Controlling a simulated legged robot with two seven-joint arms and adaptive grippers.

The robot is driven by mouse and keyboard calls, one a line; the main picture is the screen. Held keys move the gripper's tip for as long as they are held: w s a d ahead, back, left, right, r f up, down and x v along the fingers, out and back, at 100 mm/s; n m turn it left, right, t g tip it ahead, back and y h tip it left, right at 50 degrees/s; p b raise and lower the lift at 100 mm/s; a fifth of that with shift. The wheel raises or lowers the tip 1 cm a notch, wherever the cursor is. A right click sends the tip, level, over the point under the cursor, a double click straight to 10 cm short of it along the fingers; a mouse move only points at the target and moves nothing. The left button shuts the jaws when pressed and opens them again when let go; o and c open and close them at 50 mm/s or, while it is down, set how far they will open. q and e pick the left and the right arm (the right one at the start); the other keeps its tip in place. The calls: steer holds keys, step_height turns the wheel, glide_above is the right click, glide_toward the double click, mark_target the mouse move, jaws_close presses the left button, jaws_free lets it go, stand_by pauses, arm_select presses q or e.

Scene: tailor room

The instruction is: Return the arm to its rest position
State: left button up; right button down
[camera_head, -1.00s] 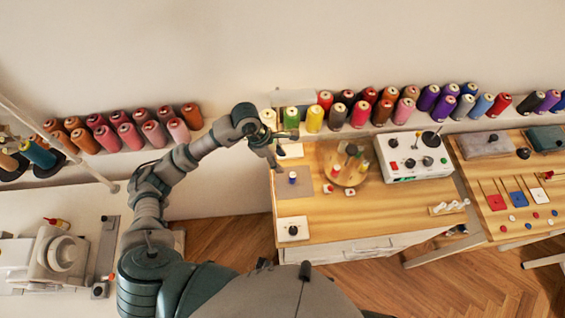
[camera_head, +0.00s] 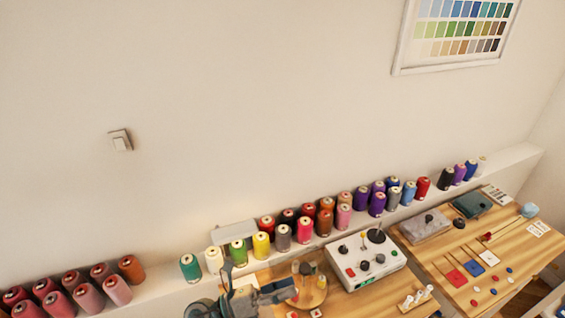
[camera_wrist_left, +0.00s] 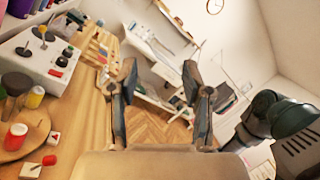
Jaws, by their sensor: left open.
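My left arm shows only in part at the bottom edge of the head view. Its gripper (camera_head: 268,292) is over the left part of the wooden table (camera_head: 365,300), beside the round wooden stand with small spools (camera_head: 308,290). In the left wrist view the two fingers of the left gripper (camera_wrist_left: 160,82) stand wide apart with nothing between them. The rest of the left arm is cut off by the head view's lower edge. My right gripper is not in view.
A white control box (camera_head: 365,262) stands on the table; it also shows in the left wrist view (camera_wrist_left: 38,52). Thread cones line the wall shelf behind, including a yellow cone (camera_head: 261,245). A second table (camera_head: 490,265) stands at the right.

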arm_select(q)
steer(key=w+a+f+n+t+y, duration=0.1)
steer(key=w+a+n+t+y, duration=0.2)
steer(key=a+n+t+y, duration=0.7)
steer(key=w+a+f+n+t+y, duration=0.1)
steer(key=w+a+n+t+y, duration=0.4)
steer(key=n, duration=1.1)
steer(key=s+a+f+n+g+y, duration=0.35)
steer(key=f+n, duration=0.25)
steer(key=f, duration=0.3)
steer(key=s+a+f+n+g+y, duration=0.3)
steer(key=a+f+n, duration=0.15)
steer(key=f, duration=0.35)
steer(key=s+d+f+n+g+h, duration=0.1)
steer(key=s+f+n+g, duration=0.1)
steer(key=s+f+g, duration=0.6)
steer(key=s+d+f+n+g+h, duration=0.1)
steer(key=s+f+n+g, duration=0.3)
steer(key=s, duration=0.8)
step_height(320, 180, down, 23)
steer(key=m+t, duration=0.1)
steer(key=m, duration=0.1)
steer(key=s+a+f, duration=0.2)
steer(key=s+f, duration=0.9)
steer(key=f, duration=0.4)
steer(key=shift+f+g, duration=0.35)
steer(key=shift+f, duration=0.05)
